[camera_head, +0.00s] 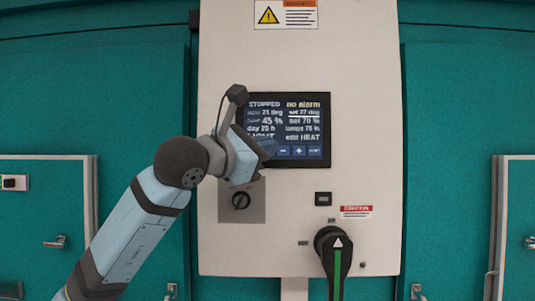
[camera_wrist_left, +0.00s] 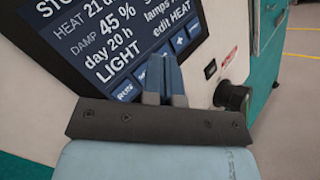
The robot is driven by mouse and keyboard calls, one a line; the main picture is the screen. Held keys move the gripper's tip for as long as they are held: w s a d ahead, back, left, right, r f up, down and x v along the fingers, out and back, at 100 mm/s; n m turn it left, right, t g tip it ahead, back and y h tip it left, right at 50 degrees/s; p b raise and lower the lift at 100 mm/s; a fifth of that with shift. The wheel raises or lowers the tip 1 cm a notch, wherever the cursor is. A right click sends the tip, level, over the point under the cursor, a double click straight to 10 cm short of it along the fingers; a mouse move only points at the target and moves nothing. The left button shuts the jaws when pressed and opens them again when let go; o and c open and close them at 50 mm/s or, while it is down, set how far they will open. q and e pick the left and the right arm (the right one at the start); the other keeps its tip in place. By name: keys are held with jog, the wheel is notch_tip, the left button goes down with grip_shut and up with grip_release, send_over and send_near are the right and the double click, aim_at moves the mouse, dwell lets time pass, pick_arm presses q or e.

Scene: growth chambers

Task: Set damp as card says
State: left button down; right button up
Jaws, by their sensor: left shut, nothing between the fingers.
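The control screen (camera_head: 310,130) on the pale panel reads STOPPED, no alarm. Its damp line reads 45 % with set 70 %; heat reads 21 deg with set 27 deg, underlined. Its last line reads edit HEAT. Minus (camera_head: 283,151) and plus (camera_head: 299,151) buttons and another to their right show along the bottom. My left gripper (camera_head: 268,148) is shut and empty at the screen's lower left, covering some buttons. In the left wrist view, its fingertips (camera_wrist_left: 163,58) are in front of the button row, right of RUN (camera_wrist_left: 126,92). I cannot tell whether they touch. No card is readable.
Below the screen are a small rotary switch (camera_head: 241,200) and a large black handle (camera_head: 334,255) with a green stripe. A warning label (camera_head: 286,14) is at the top. Teal walls with pale-framed doors (camera_head: 48,215) stand either side.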

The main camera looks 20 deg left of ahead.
pick_arm(q)
jog(key=shift+w+a, duration=0.1)
jog(key=shift+w, duration=0.3)
dwell(0.6)
jog(key=shift+s+b, duration=0.1)
jog(key=shift+b, duration=0.2)
jog(key=shift+s+d+b, duration=0.25)
jog(key=shift+s+b, duration=0.2)
jog(key=shift+s, duration=0.2)
jog(key=shift+s+d+b, duration=0.2)
jog(key=shift+s+b, duration=0.2)
jog(key=shift+s, duration=0.4)
jog(key=shift+s+d+b, duration=0.25)
jog(key=shift+s+b, duration=0.1)
jog(key=shift+s, duration=0.45)
jog(key=shift+s+d+b, duration=0.2)
jog(key=shift+s+b, duration=0.2)
jog(key=shift+s, duration=0.4)
dwell(1.6)
